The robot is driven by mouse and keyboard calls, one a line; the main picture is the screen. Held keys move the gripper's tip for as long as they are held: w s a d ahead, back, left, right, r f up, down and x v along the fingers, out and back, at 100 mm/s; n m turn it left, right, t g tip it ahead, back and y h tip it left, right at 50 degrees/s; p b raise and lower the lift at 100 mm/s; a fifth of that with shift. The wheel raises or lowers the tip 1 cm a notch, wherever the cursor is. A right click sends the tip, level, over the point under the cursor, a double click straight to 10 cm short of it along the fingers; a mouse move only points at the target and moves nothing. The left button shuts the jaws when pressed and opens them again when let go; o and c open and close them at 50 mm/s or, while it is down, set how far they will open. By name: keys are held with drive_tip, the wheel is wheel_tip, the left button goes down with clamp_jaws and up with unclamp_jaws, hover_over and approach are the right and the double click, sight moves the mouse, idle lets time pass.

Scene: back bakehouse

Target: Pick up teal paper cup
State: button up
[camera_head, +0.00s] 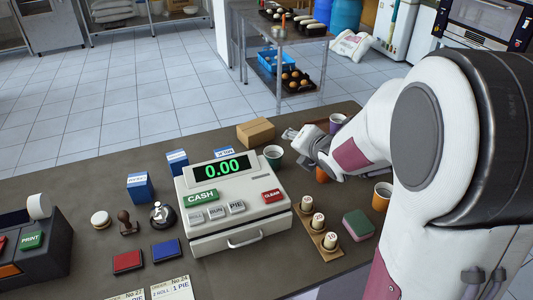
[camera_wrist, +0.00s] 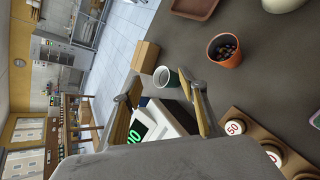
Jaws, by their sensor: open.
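The teal paper cup (camera_head: 273,157) stands upright on the counter, just behind the right rear corner of the cash register. It also shows in the wrist view (camera_wrist: 165,78), with its pale open mouth visible. My gripper (camera_head: 292,146) is just right of the cup in the head view, apart from it as far as I can tell. In the wrist view the two fingers (camera_wrist: 160,94) are spread wide and empty, and the cup appears between and beyond their tips.
The cash register (camera_head: 235,205) stands left of my gripper, with a cardboard box (camera_head: 256,132) behind the cup.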

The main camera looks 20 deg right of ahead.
sight(279, 160)
drive_tip(key=w+f+n+y, duration=0.1)
drive_tip(key=f+n, duration=0.2)
drive_tip(key=n, duration=0.1)
drive_tip(key=w+f+n+t+y, duration=0.1)
drive_tip(key=f+n+y, duration=0.1)
drive_tip(key=f+n, duration=0.1)
drive_tip(key=w+f+n+y, duration=0.1)
drive_tip(key=w+f+n, duration=0.1)
drive_tip(key=n, duration=0.3)
drive_tip(key=shift+a+f+t+y, duration=0.1)
drive_tip(key=shift+f+t+y, duration=0.2)
drive_tip(key=shift+f, duration=0.1)
drive_tip(key=shift+a+f+n+y, duration=0.2)
drive_tip(key=shift+f+n+y, duration=0.3)
drive_tip(key=shift+n, duration=0.6)
drive_tip(key=shift+x, duration=1.3)
drive_tip(key=shift+x, duration=2.55)
drive_tip(key=shift+d, duration=0.1)
